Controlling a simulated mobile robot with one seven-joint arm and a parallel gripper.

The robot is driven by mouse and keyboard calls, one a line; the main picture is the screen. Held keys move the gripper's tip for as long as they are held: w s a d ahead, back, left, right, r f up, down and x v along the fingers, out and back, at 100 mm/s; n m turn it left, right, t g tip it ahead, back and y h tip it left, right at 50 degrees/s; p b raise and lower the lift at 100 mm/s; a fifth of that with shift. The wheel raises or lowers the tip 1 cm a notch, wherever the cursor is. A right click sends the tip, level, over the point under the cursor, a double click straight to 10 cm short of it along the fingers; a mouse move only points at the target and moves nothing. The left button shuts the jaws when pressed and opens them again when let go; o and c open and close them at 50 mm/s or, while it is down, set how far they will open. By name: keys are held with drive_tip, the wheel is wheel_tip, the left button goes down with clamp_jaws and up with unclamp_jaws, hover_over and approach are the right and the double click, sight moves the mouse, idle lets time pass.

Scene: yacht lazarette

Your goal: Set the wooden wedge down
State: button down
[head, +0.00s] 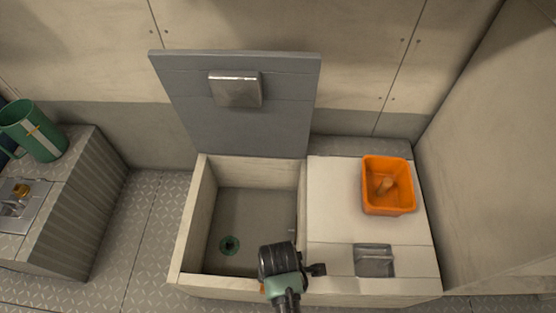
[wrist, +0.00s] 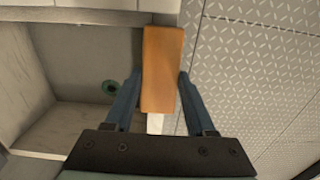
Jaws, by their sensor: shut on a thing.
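The wooden wedge (wrist: 163,65) is an orange-brown block, held lengthwise between the two blue fingers of my gripper (wrist: 160,78) in the wrist view. My gripper is shut on it. In the head view my arm's end (head: 280,262) is over the front of the open locker (head: 192,222), near its right side. In the wrist view the locker's inside lies left of the wedge and the tread-plate floor lies right. The wedge's height above the surfaces is unclear.
The locker's grey lid (head: 235,110) stands raised at the back. A green ring (head: 230,245) is on the locker's floor. An orange bin (head: 388,205) with a small brownish thing inside stands on the right-hand top. A green mug (head: 38,135) stands on the left unit.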

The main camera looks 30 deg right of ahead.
drive_tip(key=shift+c, duration=1.2)
unclamp_jaws()
wheel_tip(320, 180, up, 12)
drive_tip(key=p, duration=0.6)
drive_tip(key=shift+p, duration=0.3)
drive_tip(key=shift+w+r, duration=0.1)
drive_tip(key=shift+r, duration=0.05)
